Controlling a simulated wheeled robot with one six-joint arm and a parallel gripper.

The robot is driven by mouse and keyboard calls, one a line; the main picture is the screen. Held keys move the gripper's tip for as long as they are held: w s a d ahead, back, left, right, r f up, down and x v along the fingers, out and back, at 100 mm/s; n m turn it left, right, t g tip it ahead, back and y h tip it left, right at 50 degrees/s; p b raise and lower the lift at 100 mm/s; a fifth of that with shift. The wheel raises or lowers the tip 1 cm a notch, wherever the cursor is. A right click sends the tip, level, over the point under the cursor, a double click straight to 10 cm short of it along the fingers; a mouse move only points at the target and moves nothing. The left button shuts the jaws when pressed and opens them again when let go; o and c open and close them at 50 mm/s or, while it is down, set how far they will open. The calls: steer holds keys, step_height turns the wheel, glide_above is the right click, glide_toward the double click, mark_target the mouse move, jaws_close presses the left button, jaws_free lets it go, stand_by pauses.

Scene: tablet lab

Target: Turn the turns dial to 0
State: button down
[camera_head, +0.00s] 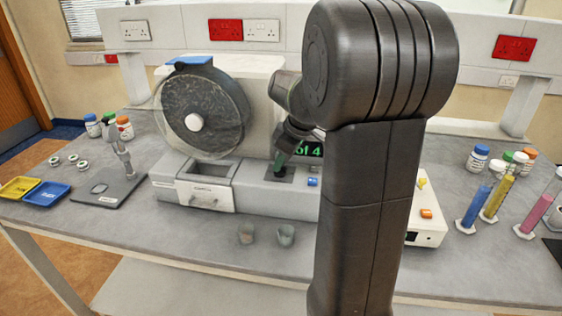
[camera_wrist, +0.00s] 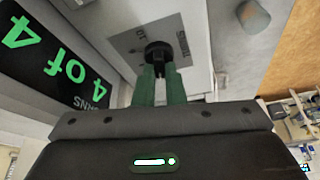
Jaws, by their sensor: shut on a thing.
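The turns dial (camera_wrist: 158,54) is a black round knob on a grey plate marked "TURNS" in the wrist view. My gripper (camera_wrist: 160,72) has green fingers closed on the dial's near side. In the head view my gripper (camera_head: 281,163) reaches down to the top of the grey machine (camera_head: 255,196), and the dial is hidden there. The display (camera_wrist: 50,62) reads "4 of 4" in green in the wrist view; it is partly hidden by my arm in the head view (camera_head: 309,149). The dial's pointer setting is not clear.
A drum (camera_head: 203,112) with a clear cover stands left of my gripper. Two small beakers, one at the front (camera_head: 286,235), stand before the machine. Blue (camera_head: 59,192) and yellow trays lie far left. Coloured cylinders (camera_head: 473,208) and several bottles stand at right.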

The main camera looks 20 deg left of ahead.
stand_by(0.3)
steer(key=c, duration=1.5)
jaws_free()
steer(key=v, duration=1.4)
steer(key=shift+a+f, duration=0.15)
steer(key=x, duration=1.3)
steer(key=shift+f, duration=0.3)
